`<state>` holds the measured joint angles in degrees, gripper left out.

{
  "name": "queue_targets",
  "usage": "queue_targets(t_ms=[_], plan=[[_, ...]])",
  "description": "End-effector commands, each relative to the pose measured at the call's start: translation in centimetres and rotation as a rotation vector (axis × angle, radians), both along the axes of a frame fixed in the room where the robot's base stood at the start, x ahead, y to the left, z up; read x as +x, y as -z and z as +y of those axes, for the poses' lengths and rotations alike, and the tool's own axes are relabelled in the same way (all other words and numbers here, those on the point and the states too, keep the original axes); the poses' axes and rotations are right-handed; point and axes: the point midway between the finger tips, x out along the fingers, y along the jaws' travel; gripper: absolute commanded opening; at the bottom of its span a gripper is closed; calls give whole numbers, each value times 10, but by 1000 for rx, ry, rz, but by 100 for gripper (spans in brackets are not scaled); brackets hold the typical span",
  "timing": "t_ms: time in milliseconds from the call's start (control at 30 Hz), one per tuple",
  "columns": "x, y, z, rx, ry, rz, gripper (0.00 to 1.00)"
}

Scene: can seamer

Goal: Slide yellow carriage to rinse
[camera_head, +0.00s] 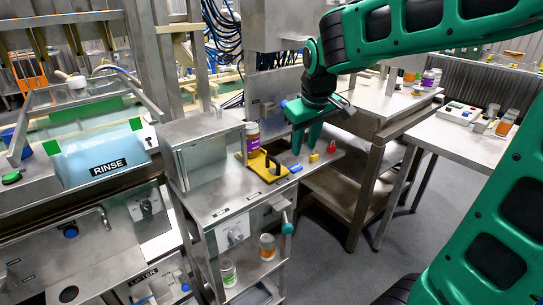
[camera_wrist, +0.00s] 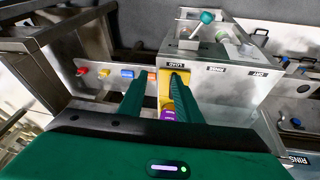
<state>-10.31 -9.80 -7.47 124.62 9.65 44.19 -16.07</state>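The yellow carriage (camera_head: 272,176) has a dark handle and sits on the steel machine top, with a purple and white can (camera_head: 252,136) at its far end. In the wrist view the carriage (camera_wrist: 164,88) lines up with the LOAD label (camera_wrist: 168,32). The small RINSE label (camera_wrist: 216,69) is to its right there. My gripper (camera_head: 306,148) is open, fingers pointing down, just right of the carriage in the head view. In the wrist view, yellow carriage shows between the fingers (camera_wrist: 160,75), and the right finger partly covers it. Whether they touch is unclear.
A steel housing (camera_head: 205,150) stands left of the carriage. Blue, yellow and red buttons (camera_head: 313,157) lie to its right, near the fingers. A large blue RINSE panel (camera_head: 100,150) is on the far-left machine. Jars (camera_head: 267,246) stand on the shelf below.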

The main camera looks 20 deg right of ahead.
Motion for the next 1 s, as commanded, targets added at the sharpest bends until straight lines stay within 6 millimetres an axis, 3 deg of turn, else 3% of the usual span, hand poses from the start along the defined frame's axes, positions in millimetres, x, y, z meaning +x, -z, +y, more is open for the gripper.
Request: queue_targets(t_ms=[33,100,233,367,800,1000], plan=[[20,-4,19,-12,-60,-21,31],[38,-9,37,-24,-117,-47,31],[54,-12,54,-35,-165,-72,31],[59,-4,54,-36,-171,-74,31],[88,62,50,-35,-167,-71,31],[97,80,48,-35,-167,-72,31]])
